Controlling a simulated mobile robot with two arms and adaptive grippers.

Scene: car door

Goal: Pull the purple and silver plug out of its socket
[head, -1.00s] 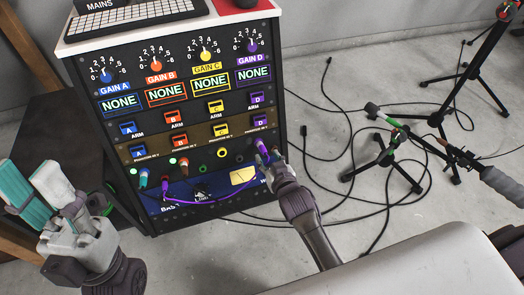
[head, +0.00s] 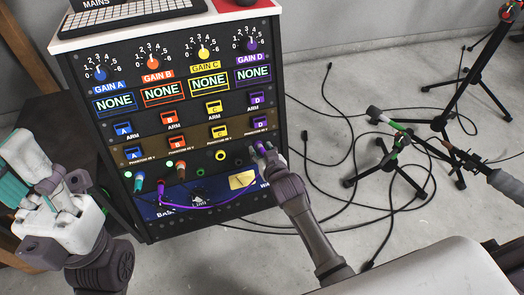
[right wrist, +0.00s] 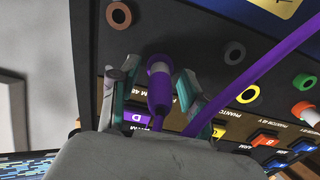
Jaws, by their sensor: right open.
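The purple and silver plug (right wrist: 160,85) sits at the panel in the right wrist view, purple with a pale silvery band near its middle. Its far end meets the dark panel. My right gripper (right wrist: 152,80) is open, with one finger on each side of the plug; I cannot tell whether either touches it. In the head view the right gripper (head: 262,150) is at the right end of the socket row and largely covers this plug. My left gripper (head: 45,195) is at the far left, away from the panel; its jaw gap is unclear.
A purple cable (head: 208,207) hangs in a loop across the panel front. Other plugs, teal (head: 141,181) and orange (head: 181,170), stand at the left of the socket row. Stands (head: 390,160) and loose black cables are on the floor at right.

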